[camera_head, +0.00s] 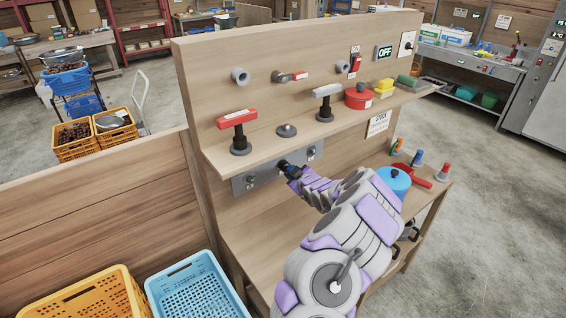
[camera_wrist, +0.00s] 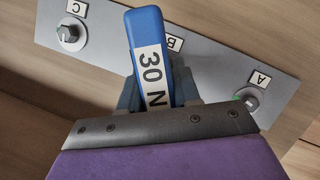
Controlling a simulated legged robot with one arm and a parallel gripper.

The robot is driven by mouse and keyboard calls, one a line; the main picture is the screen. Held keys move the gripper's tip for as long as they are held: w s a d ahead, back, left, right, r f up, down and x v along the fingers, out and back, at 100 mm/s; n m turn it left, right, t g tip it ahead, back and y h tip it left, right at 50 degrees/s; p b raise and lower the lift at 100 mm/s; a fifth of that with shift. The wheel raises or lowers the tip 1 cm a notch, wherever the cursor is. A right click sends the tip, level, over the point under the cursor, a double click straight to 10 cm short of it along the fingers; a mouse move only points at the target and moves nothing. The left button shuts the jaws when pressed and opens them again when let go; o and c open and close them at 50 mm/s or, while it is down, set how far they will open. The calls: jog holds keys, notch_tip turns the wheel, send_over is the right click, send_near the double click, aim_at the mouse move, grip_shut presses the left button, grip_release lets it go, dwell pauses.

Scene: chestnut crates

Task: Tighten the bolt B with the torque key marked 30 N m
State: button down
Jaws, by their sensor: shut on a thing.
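My gripper (camera_head: 287,167) is at the metal bolt plate (camera_head: 240,186) on the front of the wooden bench. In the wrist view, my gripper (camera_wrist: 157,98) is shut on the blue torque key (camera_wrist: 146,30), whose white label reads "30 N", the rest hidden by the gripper. The key lies in front of the middle of the plate, beside the label B (camera_wrist: 174,43). Bolt B is hidden behind the key and fingers, so I cannot tell whether the key sits on it. Bolt C (camera_wrist: 68,34) shows at left, and bolt A (camera_wrist: 251,101) at right with a green mark beside it.
Above the plate, a shelf (camera_head: 222,162) carries a red-topped handle (camera_head: 238,118), a grey-topped handle (camera_head: 325,92) and a red pot (camera_head: 358,97). Crates (camera_head: 195,285) stand at lower left. Open floor lies at right.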

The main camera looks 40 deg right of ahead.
jog(key=shift+m+y+p, duration=0.4)
jog(key=shift+m+p, duration=0.1)
jog(key=shift+p, duration=1.6)
jog(key=shift+d+r+p, duration=0.1)
jog(key=shift+r+p, duration=0.25)
jog(key=shift+p, duration=1.6)
jog(key=shift+f+p, duration=0.25)
jog(key=shift+p, duration=1.35)
jog(key=shift+a, duration=0.2)
jog(key=b, duration=0.2)
jog(key=shift+w+f+b, duration=0.1)
jog(key=shift+f+b, duration=0.15)
jog(key=shift+b, duration=0.05)
jog(key=shift+a+n+h+b, duration=0.15)
jog(key=shift+n+h+b, duration=0.65)
jog(key=shift+n+b, duration=0.4)
jog(key=shift+n+h, duration=0.5)
jog(key=shift+n, duration=0.4)
jog(key=shift+n+t+h+p, duration=0.3)
jog(key=shift+n+h+p, duration=0.1)
jog(key=shift+n, duration=0.2)
jog(key=shift+f+b, duration=0.1)
jog(key=shift+b, duration=0.45)
